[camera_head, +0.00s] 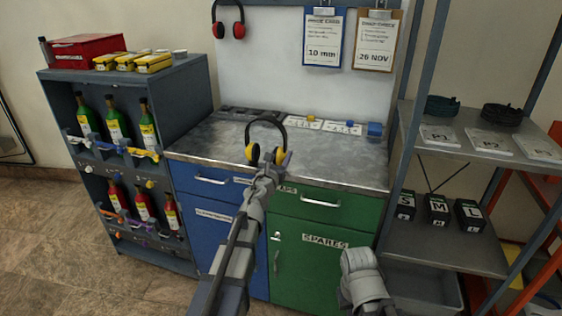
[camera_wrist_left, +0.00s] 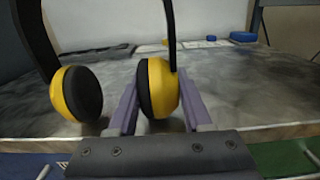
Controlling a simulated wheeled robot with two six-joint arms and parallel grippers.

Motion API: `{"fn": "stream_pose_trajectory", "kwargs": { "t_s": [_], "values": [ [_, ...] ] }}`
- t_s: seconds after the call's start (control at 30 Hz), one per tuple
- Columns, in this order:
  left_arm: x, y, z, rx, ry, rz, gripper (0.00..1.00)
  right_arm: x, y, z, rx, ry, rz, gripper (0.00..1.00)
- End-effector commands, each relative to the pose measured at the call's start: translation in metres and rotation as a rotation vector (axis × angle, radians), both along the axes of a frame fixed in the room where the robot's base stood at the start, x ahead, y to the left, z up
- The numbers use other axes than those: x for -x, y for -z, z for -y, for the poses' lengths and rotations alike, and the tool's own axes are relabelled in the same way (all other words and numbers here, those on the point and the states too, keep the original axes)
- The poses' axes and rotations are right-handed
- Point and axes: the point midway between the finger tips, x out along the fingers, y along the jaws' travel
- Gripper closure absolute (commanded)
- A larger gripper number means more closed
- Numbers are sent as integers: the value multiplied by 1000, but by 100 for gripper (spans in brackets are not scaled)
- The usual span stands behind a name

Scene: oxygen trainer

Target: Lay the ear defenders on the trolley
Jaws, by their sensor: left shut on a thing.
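The yellow and black ear defenders (camera_head: 252,152) are upright at the front of the grey bench top, with the black headband arching above the cups. My left gripper (camera_head: 273,160) is shut on one cup. In the left wrist view the ear defenders (camera_wrist_left: 160,86) have that yellow cup between the two purple-grey fingers, and the other cup hangs free to the left. I cannot tell whether the cups touch the bench top. A second, red pair (camera_head: 239,30) hangs on the back board. I cannot make out a trolley. My right gripper is out of view; only a grey arm link shows.
The bench top (camera_head: 200,135) is clear around the cups, with trays and cards along its back. A bottle rack (camera_head: 185,88) stands left, carrying a red box (camera_head: 88,47). Grey shelving (camera_head: 470,147) stands right, with black boxes (camera_head: 438,211) on its lower shelf.

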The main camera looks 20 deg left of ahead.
Motion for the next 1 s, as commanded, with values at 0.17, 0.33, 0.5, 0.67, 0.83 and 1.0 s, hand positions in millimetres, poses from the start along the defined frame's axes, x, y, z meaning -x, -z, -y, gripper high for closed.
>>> {"fn": "stream_pose_trajectory", "kwargs": {
  "t_s": [0.17,0.33,0.5,0.67,0.83,1.0],
  "values": [
    [0,-1,0,-1,0,0,100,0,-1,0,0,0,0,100],
    [0,1,0,0,0,0,45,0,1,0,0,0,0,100],
    [0,1,0,0,0,0,25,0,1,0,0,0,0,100],
    [0,1,0,0,0,0,20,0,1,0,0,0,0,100],
    [0,0,0,0,0,0,20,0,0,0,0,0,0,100],
    [6,-2,0,0,0,0,20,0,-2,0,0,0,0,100]
  ]
}}
